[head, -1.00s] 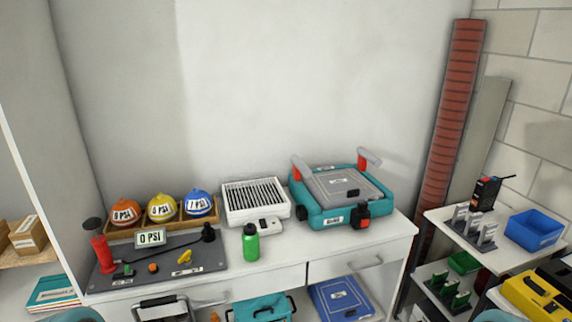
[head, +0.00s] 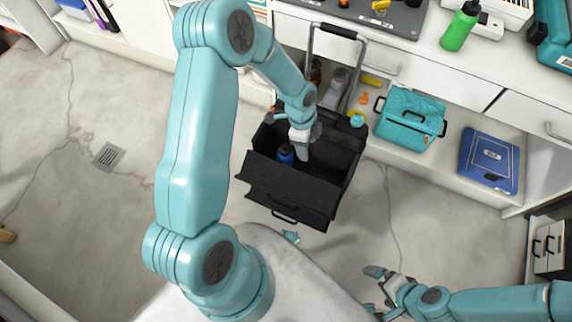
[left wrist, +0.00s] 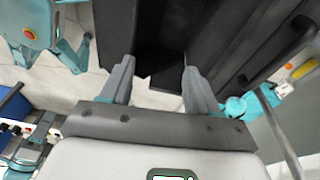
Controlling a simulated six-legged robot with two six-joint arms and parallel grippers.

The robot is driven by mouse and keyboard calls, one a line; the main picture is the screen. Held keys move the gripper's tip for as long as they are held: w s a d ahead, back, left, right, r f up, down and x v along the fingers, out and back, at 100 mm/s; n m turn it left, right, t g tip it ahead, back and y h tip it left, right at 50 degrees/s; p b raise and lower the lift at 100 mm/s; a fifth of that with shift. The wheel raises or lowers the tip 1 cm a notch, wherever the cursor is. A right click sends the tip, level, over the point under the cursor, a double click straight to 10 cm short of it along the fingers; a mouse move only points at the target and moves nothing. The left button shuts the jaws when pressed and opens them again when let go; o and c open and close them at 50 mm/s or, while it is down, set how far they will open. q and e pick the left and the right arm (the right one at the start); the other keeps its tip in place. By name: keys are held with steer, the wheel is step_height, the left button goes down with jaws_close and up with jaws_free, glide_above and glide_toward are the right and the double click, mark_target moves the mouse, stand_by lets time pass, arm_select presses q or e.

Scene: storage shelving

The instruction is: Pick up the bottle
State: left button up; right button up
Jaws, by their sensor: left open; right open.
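A blue bottle with a dark top (head: 286,153) stands inside the open black case (head: 290,192) on the floor. My left gripper (head: 303,152) is just right of this bottle, reaching down over the case, open and empty. In the left wrist view the spread fingers of the left gripper (left wrist: 158,68) have only the dark case interior (left wrist: 160,35) between them, and no bottle is clear there. A green bottle with a black cap (head: 460,27) stands on the white counter. My right gripper (head: 383,280) is open and empty, low over the floor.
The case's tall handle (head: 337,31) rises behind it. A teal bag (head: 409,118) and a blue box (head: 488,160) lie on the low shelf. The floor left of my left arm is mostly clear, with a drain grate (head: 109,155).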

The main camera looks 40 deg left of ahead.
arm_select(q)
steer(key=w+a+m+y+b, duration=0.25)
steer(key=a+m, duration=0.25)
steer(key=a, duration=0.5)
steer(key=b, duration=0.4)
glide_above(285, 146)
step_height(285, 146, down, 11)
steer(key=shift+d+r, duration=0.1)
step_height(285, 146, down, 5)
steer(key=shift+f+b, duration=0.1)
steer(key=shift+b, duration=0.85)
arm_select(e)
step_height(285, 146, down, 10)
steer(key=shift+f, duration=0.2)
arm_select(q)
jaws_close()
